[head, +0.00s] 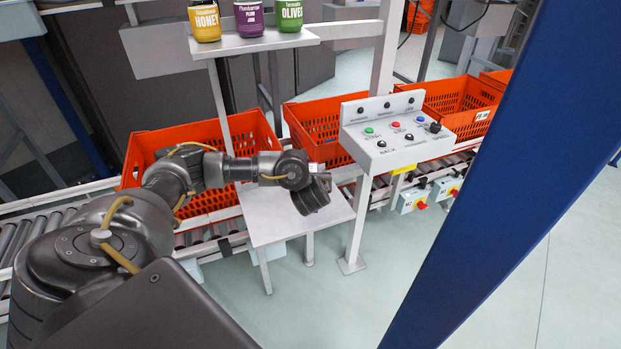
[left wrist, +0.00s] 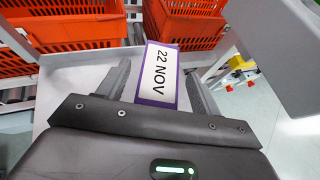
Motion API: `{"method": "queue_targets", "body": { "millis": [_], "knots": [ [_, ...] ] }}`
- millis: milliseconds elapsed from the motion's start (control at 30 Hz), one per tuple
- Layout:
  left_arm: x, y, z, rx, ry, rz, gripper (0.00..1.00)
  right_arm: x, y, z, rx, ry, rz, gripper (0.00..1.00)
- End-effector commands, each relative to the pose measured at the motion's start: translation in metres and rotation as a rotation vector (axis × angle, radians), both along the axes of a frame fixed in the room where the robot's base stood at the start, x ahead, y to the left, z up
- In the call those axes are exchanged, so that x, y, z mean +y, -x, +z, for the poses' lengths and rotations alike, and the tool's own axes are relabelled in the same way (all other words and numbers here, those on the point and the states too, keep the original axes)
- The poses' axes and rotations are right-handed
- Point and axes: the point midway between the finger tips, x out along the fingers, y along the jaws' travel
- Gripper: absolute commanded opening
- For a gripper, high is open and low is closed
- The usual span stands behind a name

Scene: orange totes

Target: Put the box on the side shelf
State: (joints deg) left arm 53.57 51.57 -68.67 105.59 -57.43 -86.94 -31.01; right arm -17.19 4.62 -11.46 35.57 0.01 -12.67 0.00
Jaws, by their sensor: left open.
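The box (left wrist: 158,75), white with purple edges and marked "22 NOV", shows in the left wrist view. It appears to be on the pale side shelf (left wrist: 75,75), which in the head view is a low plate (head: 283,222) in front of the conveyor. My left gripper (left wrist: 157,72) is open, with one finger on each side of the box and a visible gap to each. In the head view my left gripper (head: 312,196) is over the side shelf, and the arm largely hides the box there. My right gripper is not in view.
Orange totes (head: 140,150) stand on the roller conveyor behind the shelf. A button panel (head: 395,130) on a post stands just right of it. An upper shelf (head: 250,42) holds honey, plum jam and olives containers. A blue beam (head: 470,200) crosses the right side.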

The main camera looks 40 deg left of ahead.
Motion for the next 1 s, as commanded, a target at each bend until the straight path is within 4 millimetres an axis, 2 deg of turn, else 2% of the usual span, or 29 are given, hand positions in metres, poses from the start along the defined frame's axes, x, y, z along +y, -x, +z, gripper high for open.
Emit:
{"method": "queue_targets", "body": {
  "millis": [167, 467, 700, 1000],
  "knots": [
    [-0.011, 0.013, 0.013, 0.004, 0.003, -0.002, 0.65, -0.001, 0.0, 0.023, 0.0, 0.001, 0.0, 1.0],
    [-0.044, 0.054, 0.038, 0.003, 0.005, -0.001, 0.65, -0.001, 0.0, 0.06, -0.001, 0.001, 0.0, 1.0],
    [-0.064, 0.078, 0.049, 0.0, 0.001, -0.002, 0.65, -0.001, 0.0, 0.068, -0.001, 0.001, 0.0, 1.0],
    [-0.068, 0.084, 0.053, 0.0, 0.0, 0.0, 0.65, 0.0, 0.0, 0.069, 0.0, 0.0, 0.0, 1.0]
  ]
}}
